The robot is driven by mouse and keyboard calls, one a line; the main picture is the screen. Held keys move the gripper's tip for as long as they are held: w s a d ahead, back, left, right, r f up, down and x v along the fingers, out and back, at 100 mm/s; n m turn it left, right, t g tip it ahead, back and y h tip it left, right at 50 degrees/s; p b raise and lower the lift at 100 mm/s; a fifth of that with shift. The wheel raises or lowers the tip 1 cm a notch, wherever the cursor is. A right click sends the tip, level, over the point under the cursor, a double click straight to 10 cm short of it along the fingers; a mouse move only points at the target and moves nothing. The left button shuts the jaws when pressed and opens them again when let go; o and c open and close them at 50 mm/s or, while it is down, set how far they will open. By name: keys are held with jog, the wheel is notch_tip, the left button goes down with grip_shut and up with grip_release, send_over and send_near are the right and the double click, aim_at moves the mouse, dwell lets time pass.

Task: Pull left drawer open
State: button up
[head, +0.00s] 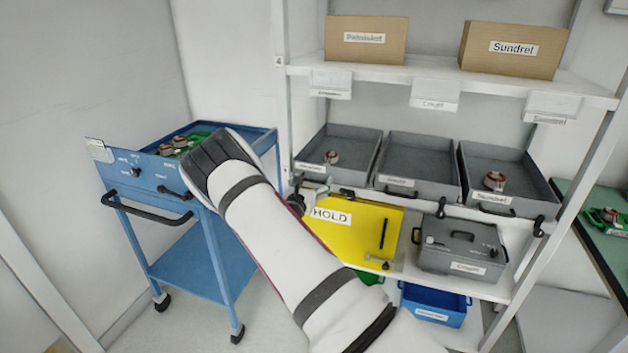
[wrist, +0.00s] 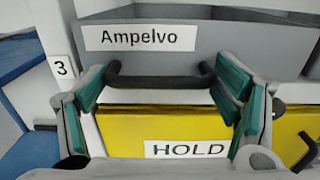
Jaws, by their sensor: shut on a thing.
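The left drawer (head: 352,138) is a grey open bin on the shelf unit, left of two similar bins, with a small red and white part inside. In the wrist view its front (wrist: 215,45) carries the label "Ampelvo" and a black bar handle (wrist: 160,81). My gripper (head: 321,191) is at the drawer's front; in the wrist view its green-padded fingers (wrist: 163,88) stand at either end of the handle, shut on it. The drawer looks level with its neighbours. My forearm hides part of the area below and left of it in the head view.
A yellow "HOLD" box (head: 365,232) sits just below the drawer, close to my fingers. A grey lidded case (head: 460,248) is to its right. A blue cart (head: 205,255) stands at left, partly behind my arm. Cardboard boxes (head: 365,42) are on the upper shelf.

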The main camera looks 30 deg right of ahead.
jog(key=p+v, duration=0.4)
jog(key=v, duration=0.6)
jog(key=p+v, duration=0.4)
jog(key=v, duration=0.7)
jog(key=shift+s+d, duration=0.15)
jog(key=shift+s, duration=0.15)
jog(key=shift+c, duration=0.2)
jog(key=shift+s+a+f, duration=0.15)
jog(key=shift+s+a, duration=0.25)
jog(key=shift+a, duration=0.1)
jog(key=o, duration=1.4)
jog(key=shift+o, duration=0.2)
jog(key=shift+w+a, duration=0.1)
jog(key=v, duration=1.2)
